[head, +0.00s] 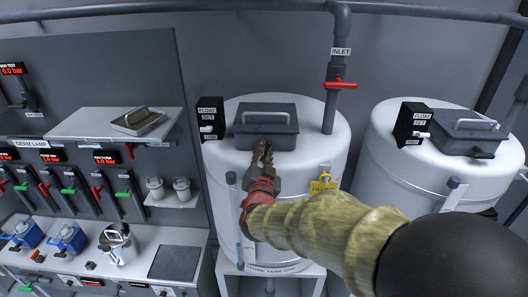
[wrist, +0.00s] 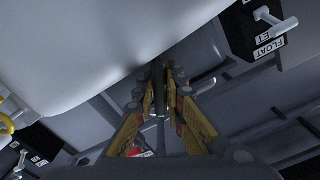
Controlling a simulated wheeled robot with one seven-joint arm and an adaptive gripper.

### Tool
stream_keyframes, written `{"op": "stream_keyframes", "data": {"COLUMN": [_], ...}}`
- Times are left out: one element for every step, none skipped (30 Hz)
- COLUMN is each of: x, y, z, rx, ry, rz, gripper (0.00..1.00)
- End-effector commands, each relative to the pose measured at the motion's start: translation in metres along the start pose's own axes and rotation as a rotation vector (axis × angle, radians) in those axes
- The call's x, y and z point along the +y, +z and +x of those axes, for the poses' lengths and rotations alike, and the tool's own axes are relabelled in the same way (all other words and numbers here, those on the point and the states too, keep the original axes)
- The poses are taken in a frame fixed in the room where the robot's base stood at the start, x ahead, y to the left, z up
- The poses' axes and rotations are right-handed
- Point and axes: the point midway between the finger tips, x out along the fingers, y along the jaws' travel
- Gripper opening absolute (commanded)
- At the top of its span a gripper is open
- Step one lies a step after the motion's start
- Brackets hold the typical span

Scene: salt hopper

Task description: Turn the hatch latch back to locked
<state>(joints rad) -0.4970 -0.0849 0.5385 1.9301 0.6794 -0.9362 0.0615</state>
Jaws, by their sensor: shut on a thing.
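The near tank's grey hatch (head: 254,143) has a bar handle on top and sits closed on the white tank (head: 313,168). My gripper (head: 263,148) is at the hatch's front edge, reaching up from below right. It is shut on the hatch latch, which the fingers mostly hide in the head view. In the wrist view my gripper (wrist: 162,75) shows its yellow fingers close together around a thin dark part. The latch's exact angle cannot be told from either view.
A red-handled inlet valve (head: 340,84) and pipe stand right of the hatch. A black float box (head: 210,118) is left of it. A yellow padlock tag (head: 324,182) hangs on the tank front. A second tank (head: 385,165) with a similar hatch (head: 463,124) stands right.

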Motion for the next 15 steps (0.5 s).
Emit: {"op": "stream_keyframes", "data": {"x": [0.0,0.0,0.0,0.0,0.0,0.0,0.0,0.0,0.0001,0.0002,0.0003,0.0004,0.0005,0.0007,0.0008], "y": [0.0,0.0,0.0,0.0,0.0,0.0,0.0001,0.0001,0.0003,0.0005,0.0008,0.0011,0.0014,0.0017,0.002], "z": [0.0,0.0,0.0,0.0,0.0,0.0,0.0,0.0,0.0,0.0,0.0,0.0,0.0001,0.0001,0.0001], "rx": [0.0,0.0,0.0,0.0,0.0,0.0,0.0,0.0,0.0,0.0,0.0,0.001,0.001,0.001,0.002], "ry": [0.0,0.0,0.0,0.0,0.0,0.0,0.0,0.0,0.0,0.0,0.0,-0.001,-0.001,-0.001,-0.001], "rz": [0.0,0.0,0.0,0.0,0.0,0.0,0.001,0.002,0.004,0.007,0.011,0.018,0.025,0.033,0.047], "gripper": [0.0,0.0,0.0,0.0,0.0,0.0,0.0,0.0,0.0,0.0,0.0,0.0,0.0,0.0,0.0]}}
